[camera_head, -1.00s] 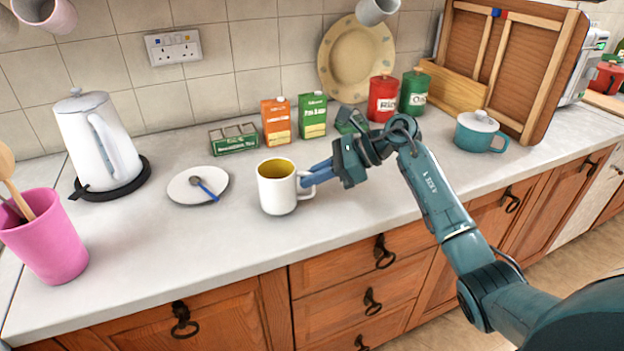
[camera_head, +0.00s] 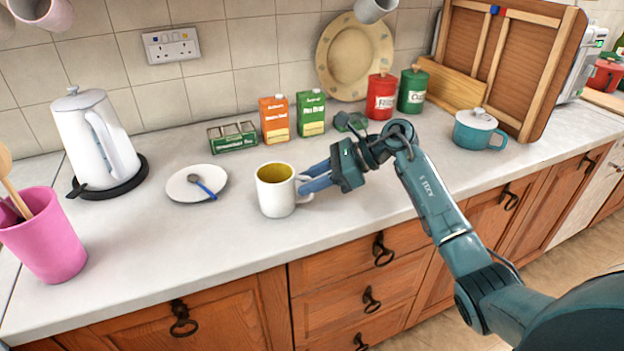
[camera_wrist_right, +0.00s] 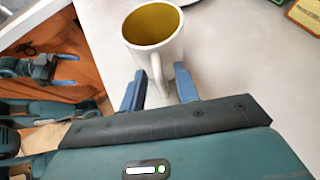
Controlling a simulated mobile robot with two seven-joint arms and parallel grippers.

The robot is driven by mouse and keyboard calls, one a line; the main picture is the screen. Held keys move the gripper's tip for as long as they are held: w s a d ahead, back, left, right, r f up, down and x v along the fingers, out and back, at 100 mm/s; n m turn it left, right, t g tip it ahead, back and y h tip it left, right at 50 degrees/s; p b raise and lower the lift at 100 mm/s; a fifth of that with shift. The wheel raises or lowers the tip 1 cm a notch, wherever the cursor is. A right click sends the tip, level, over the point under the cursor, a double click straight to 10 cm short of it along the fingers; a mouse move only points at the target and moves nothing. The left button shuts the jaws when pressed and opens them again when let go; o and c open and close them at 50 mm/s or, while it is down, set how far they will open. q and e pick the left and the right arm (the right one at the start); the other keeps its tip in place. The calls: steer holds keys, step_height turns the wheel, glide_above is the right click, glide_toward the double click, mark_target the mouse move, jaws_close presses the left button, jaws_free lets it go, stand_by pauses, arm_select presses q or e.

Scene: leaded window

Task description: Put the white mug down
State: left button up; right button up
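The white mug (camera_head: 274,198), yellow-olive inside, stands upright on the pale worktop (camera_head: 220,245). It also shows at the top of the wrist view (camera_wrist_right: 150,45), its handle pointing toward my gripper. My right gripper (camera_head: 304,182) is at the mug's right side. In the wrist view its two blue fingers (camera_wrist_right: 160,76) stand apart on either side of the handle, with gaps, so it is open. My left gripper (camera_wrist_right: 67,70) shows small at the left of the wrist view, its blue fingers apart, away from the mug. It is outside the head view.
A white saucer with a blue-handled spoon (camera_head: 180,190) lies left of the mug. Behind are a green box (camera_head: 233,137), two cartons (camera_head: 274,120) and canisters (camera_head: 381,97). A kettle (camera_head: 97,135) and pink pot (camera_head: 45,240) stand left. The worktop in front is clear.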

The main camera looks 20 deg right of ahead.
steer(key=shift+r, duration=0.2)
steer(key=shift+s+d+r, duration=0.1)
steer(key=shift+d, duration=0.2)
steer(key=b+v, duration=0.2)
steer(key=v, duration=0.9)
steer(key=s+a+f+m+t+y, duration=0.1)
steer(key=s+a+m+t+y, duration=0.25)
steer(key=a+m, duration=0.45)
steer(key=s+a+f+m+t+y, duration=0.25)
steer(key=a+m+t+y, duration=0.2)
steer(key=a+m, duration=0.3)
arm_select(q)
steer(key=shift+d+f, duration=0.1)
steer(key=shift+f, duration=0.35)
arm_select(e)
steer(key=s+a+f+m+h, duration=0.1)
steer(key=s+f+m+h, duration=0.6)
steer(key=f+m, duration=0.4)
steer(key=s+a+f+m+g+h, duration=0.1)
steer(key=s+f+m+h, duration=0.6)
steer(key=f+m, duration=0.5)
steer(key=s+m, duration=0.2)
steer(key=m, duration=0.6)
steer(key=shift+s+a+f+h, duration=0.2)
steer(key=shift+s+h, duration=0.1)
steer(key=shift+s, duration=0.05)
